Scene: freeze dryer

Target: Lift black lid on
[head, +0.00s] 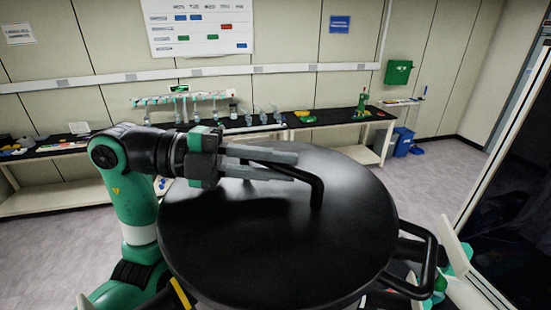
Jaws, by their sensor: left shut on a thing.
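The black lid (262,238) is a large round disc in the middle of the head view, lying level over a cylindrical body whose top is mostly hidden under it. A bent black bar handle (316,190) rises from the lid's top. My left gripper (292,166) comes in from the left above the lid, its grey fingers on either side of the handle's bar, shut on it. A second black bar handle (432,262) stands out at the lid's right edge. My right gripper is not clearly visible; pale and green parts show at the lower right beyond that handle.
A dark glass panel (515,200) in a pale frame borders the right side. Floor is open behind the lid.

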